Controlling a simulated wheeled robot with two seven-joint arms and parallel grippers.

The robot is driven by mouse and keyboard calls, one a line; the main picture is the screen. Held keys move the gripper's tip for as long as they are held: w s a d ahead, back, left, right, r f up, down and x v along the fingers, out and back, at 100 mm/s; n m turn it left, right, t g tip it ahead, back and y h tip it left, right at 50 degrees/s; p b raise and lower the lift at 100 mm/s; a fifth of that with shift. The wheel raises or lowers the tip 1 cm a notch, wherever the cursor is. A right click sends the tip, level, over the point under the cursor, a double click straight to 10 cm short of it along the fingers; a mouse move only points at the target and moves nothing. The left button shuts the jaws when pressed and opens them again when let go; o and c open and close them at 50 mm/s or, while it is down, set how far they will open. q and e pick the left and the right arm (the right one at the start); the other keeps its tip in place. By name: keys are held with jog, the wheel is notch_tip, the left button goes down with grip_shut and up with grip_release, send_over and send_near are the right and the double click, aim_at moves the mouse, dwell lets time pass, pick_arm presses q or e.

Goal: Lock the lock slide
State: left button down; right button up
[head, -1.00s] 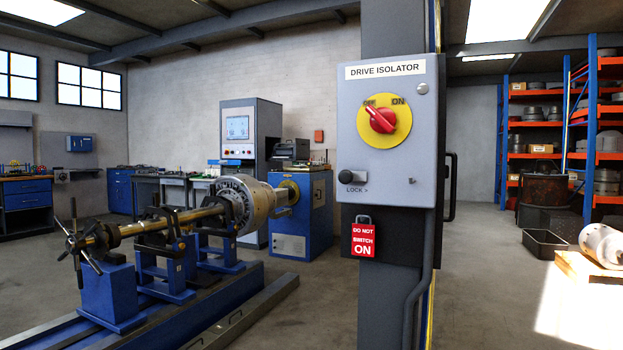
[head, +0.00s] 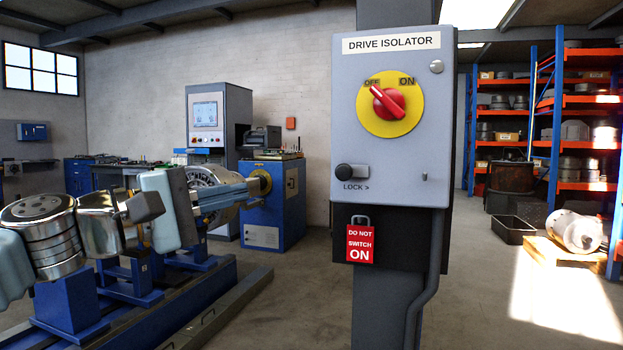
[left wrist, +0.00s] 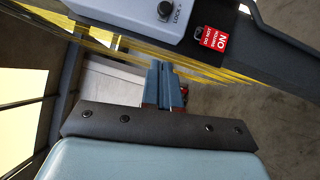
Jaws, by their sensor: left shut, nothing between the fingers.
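The lock slide's black knob (head: 345,171) sits at the left end of its plate, above the "LOCK >" marking, on the grey drive isolator box (head: 385,125). The knob also shows at the top of the left wrist view (left wrist: 165,10). The red rotary switch (head: 388,102) on its yellow disc points to OFF. A red "DO NOT SWITCH ON" padlock (head: 360,243) hangs under the box. My left gripper (head: 243,188) is shut and empty, left of the box and apart from the knob. Its fingers (left wrist: 168,75) show together in the left wrist view. My right gripper is out of view.
The box is on a grey post (head: 380,315) with a conduit beside it. Behind my left arm stand the rotor on its blue balancing machine and a grey control cabinet (head: 205,110). Orange shelves (head: 590,145) stand at the right. Floor right of the post is mostly clear.

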pick_arm(q)
jog(key=shift+w+d, duration=0.1)
jog(key=p, duration=0.3)
send_near(366, 173)
jog(key=shift+w, duration=1.8)
jog(key=shift+r, duration=0.25)
jog(key=d, duration=0.1)
jog(key=s+d, duration=0.1)
jog(key=d, duration=0.1)
jog(key=shift+d, duration=0.15)
jog(key=shift+s, duration=0.1)
